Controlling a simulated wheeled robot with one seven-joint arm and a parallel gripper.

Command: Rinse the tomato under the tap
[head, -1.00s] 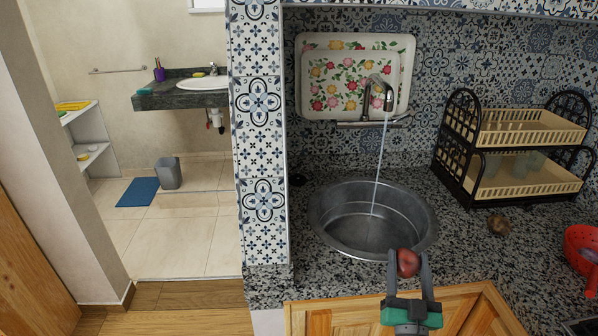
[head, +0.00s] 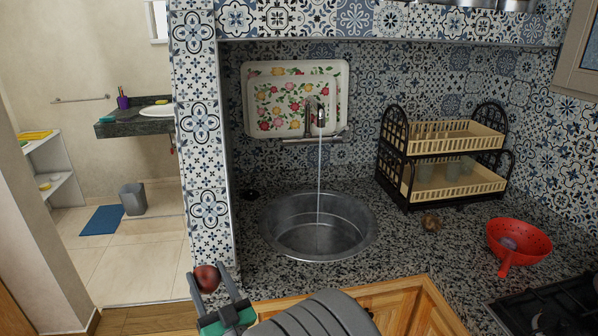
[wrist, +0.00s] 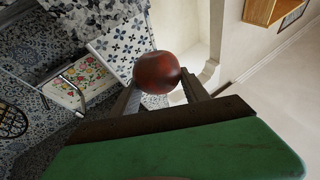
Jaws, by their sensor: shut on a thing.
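My gripper (head: 218,290) is shut on the red tomato (head: 206,278), which sits between its fingertips. In the head view they are at the lower left, in front of the tiled wall end and left of the sink. The tomato also shows between the fingers in the wrist view (wrist: 157,72). The tap (head: 320,116) is on the back wall, and a thin stream of water (head: 319,165) runs from it into the round metal sink (head: 279,238). The tomato is apart from the stream and outside the sink.
A two-tier dish rack (head: 408,190) stands right of the sink. A tiled wall end (head: 203,150) stands at left.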

